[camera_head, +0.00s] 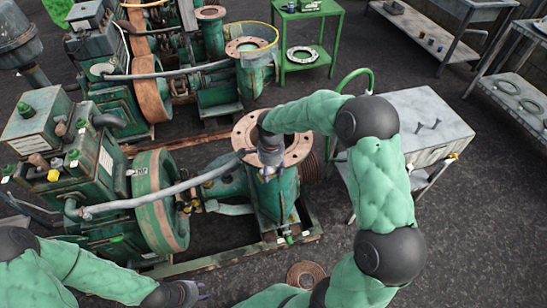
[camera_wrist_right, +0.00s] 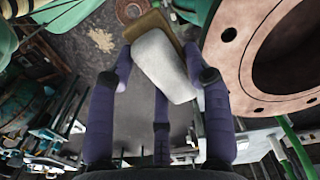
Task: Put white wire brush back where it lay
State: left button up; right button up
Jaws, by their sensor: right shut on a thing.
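The white wire brush (camera_wrist_right: 164,62), a pale block with a brown part along its far side, is between the fingers of my right gripper (camera_wrist_right: 160,72) in the right wrist view. The right gripper is shut on it. In the head view the right gripper (camera_head: 269,168) is over the round rusty flange (camera_head: 297,150) of the nearer green pump, and I cannot make out the brush there. My left gripper (camera_head: 188,293) is low at the bottom edge, apart from the pump. Its fingers are too small to read.
A grey-topped workbench (camera_head: 430,112) stands right of the pump. A green stand (camera_head: 308,68) with a ring on it is behind. Grey shelving (camera_head: 517,95) is at the far right. A rusty round disc (camera_head: 306,274) lies on the floor.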

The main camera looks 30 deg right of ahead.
jog(key=s+a+f+n, duration=0.3)
jog(key=a+f+n, duration=0.2)
jog(key=f+n, duration=0.3)
jog(key=s+a+f+n, duration=0.4)
jog(key=a+f+n, duration=0.1)
jog(key=f+n, duration=0.3)
jog(key=shift+a+n, duration=0.3)
jog(key=shift+n, duration=0.4)
jog(key=shift+d+r, duration=0.1)
jog(key=shift+d, duration=0.05)
